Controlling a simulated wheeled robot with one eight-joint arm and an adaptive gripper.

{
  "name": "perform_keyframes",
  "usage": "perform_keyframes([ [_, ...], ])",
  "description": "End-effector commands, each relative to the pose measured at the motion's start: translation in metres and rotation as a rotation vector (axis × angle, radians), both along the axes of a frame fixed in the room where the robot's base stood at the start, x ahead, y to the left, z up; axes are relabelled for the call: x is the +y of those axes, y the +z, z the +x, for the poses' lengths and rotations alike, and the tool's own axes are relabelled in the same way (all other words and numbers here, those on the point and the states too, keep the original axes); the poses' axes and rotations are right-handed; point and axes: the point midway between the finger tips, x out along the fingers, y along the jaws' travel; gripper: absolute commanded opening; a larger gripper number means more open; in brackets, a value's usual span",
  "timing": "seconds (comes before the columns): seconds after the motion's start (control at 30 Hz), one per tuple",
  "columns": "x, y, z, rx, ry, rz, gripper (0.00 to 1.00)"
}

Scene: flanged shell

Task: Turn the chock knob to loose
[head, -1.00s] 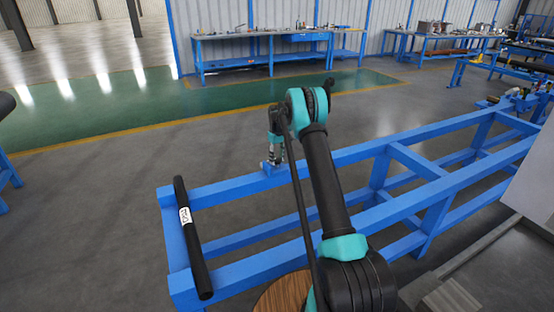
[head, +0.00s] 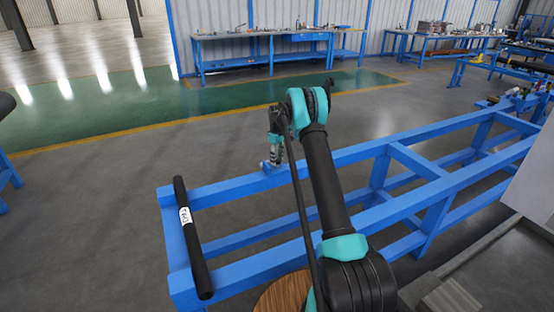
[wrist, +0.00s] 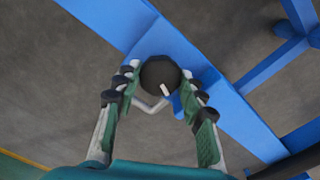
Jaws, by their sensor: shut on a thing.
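The chock knob (wrist: 158,73) is a round black knob with a white pointer mark on its lower right edge in the wrist view. It sits over a blue beam of the frame. My gripper (wrist: 160,82) has its two fingers on opposite sides of the knob and is shut on it. In the head view my gripper (head: 275,160) points down at the far blue rail, and the knob is mostly hidden there. Any loose or tight lettering is too small to see.
The blue frame (head: 345,156) runs to the right. A black bar with a white label (head: 192,240) lies across its left end. A pale bent bracket (wrist: 150,105) shows beside the knob. Workbenches (head: 265,58) stand far back.

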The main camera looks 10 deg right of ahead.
Motion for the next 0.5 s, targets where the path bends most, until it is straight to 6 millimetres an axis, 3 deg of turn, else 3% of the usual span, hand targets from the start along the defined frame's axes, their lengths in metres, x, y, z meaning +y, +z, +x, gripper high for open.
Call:
perform_keyframes([
  [0.03,0.0003,0.0003,0.0003,-0.001,0.000,0.001,0.42],
  [0.2,0.0002,0.0002,0.0002,-0.001,0.000,0.001,0.61],
  [0.5,0.0001,0.0017,0.0001,0.000,-0.001,0.000,0.61],
])
